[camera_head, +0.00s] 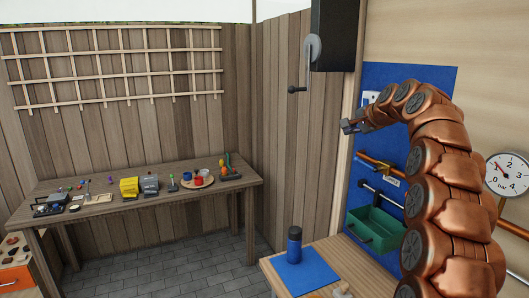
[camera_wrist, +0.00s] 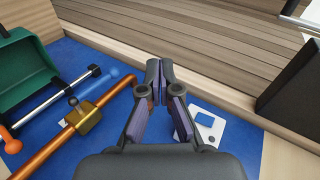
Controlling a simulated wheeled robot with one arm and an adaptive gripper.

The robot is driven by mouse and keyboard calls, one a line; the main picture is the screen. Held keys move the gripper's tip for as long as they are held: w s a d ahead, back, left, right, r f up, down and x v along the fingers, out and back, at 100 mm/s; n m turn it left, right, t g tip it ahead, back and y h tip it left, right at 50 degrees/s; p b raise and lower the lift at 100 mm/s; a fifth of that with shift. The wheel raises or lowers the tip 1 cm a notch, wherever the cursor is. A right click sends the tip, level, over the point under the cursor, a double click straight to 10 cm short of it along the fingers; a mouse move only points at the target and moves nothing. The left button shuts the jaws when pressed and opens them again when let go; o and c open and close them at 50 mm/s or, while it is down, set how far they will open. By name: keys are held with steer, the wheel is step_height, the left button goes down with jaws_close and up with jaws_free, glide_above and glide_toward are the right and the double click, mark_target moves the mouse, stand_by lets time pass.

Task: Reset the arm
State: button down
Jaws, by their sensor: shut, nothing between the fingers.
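My arm (camera_head: 445,165) rises at the right of the head view and curls over to the left at its top. My gripper (camera_head: 347,126) hangs at its end in front of the blue wall panel (camera_head: 435,74). In the wrist view my gripper (camera_wrist: 153,75) has its two fingers together with nothing between them. It is apart from the panel, which also shows in the wrist view (camera_wrist: 85,55).
A green bin (camera_head: 375,230), copper pipe (camera_head: 372,162) and white switch plate (camera_wrist: 207,125) are on the panel. A dark box (camera_head: 335,35) with a crank hangs left of it. A blue bottle (camera_head: 294,245) stands on a blue mat (camera_head: 318,275) below. A cluttered workbench (camera_head: 150,199) stands at left.

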steer(key=s+a+f+n+g, duration=0.2)
steer(key=s+a+f, duration=0.25)
steer(key=s, duration=0.45)
steer(key=s+a+f+n+g, duration=0.3)
steer(key=s+a+f, duration=0.15)
steer(key=s, duration=0.45)
steer(key=s+a+f+n+g, duration=0.2)
steer(key=s+a+f, duration=0.25)
steer(key=s, duration=0.45)
steer(key=s+d+f+n+g+h, duration=0.1)
steer(key=s+f, duration=0.4)
steer(key=s, duration=0.6)
steer(key=s+d+f+n+g+h, duration=0.1)
steer(key=s+f+n+g, duration=0.2)
steer(key=s, duration=0.9)
steer(key=s+d+f+n+g+h, duration=0.1)
steer(key=s+f+n+g, duration=0.1)
steer(key=s+f, duration=0.5)
steer(key=s, duration=0.4)
steer(key=shift+s+d+f, duration=0.15)
steer(key=shift+s+f, duration=0.1)
steer(key=shift+f, duration=0.1)
